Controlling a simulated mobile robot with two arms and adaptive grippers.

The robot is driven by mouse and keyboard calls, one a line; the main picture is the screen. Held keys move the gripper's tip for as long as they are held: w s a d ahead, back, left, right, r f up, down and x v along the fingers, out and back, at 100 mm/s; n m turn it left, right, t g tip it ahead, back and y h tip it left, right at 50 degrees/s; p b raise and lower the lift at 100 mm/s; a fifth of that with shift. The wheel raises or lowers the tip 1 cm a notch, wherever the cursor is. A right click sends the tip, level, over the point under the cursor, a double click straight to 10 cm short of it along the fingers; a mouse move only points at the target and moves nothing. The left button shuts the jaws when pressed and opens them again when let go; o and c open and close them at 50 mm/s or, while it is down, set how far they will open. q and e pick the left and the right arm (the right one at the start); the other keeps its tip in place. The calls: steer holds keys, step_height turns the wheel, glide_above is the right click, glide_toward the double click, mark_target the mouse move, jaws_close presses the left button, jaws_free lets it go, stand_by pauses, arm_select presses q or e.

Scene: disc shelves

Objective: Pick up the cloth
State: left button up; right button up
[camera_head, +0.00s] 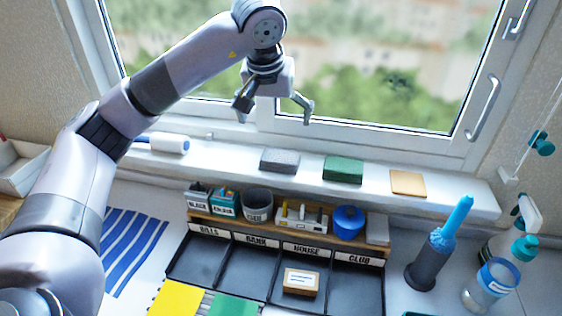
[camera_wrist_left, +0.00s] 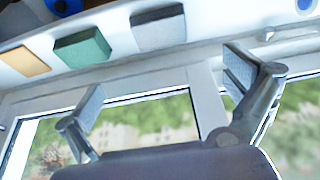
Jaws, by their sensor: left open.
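A flat tan square piece (camera_head: 408,182), which looks like a folded cloth, lies on the white window sill at the right. A blue and white striped cloth (camera_head: 130,245) lies flat on the table at the left. I cannot tell which one the task names. My left gripper (camera_head: 274,107) is open and empty, in front of the window, above the sill and left of the tan piece. In the left wrist view the gripper (camera_wrist_left: 165,82) shows two spread fingers, with the tan piece (camera_wrist_left: 23,62) at far left. My right gripper is not in view.
A grey block (camera_head: 280,160) and a green block (camera_head: 343,169) sit on the sill, with a white roller (camera_head: 170,144) farther left. Below stand a dark sectioned tray (camera_head: 205,255), a blue pot (camera_head: 348,222), a blue brush in its holder (camera_head: 428,265) and bottles at right.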

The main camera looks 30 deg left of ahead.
arm_select(q)
steer(key=p, duration=0.1)
glide_above(280, 155)
steer(key=s, duration=0.2)
steer(key=f, duration=0.9)
steer(key=shift+d, duration=0.3)
steer(key=shift+p+x, duration=0.95)
steer(key=shift+x, duration=1.9)
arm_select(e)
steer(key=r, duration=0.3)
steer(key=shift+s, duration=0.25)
arm_select(q)
steer(key=shift+c, duration=0.4)
steer(key=shift+a, duration=0.1)
steer(key=c, duration=1)
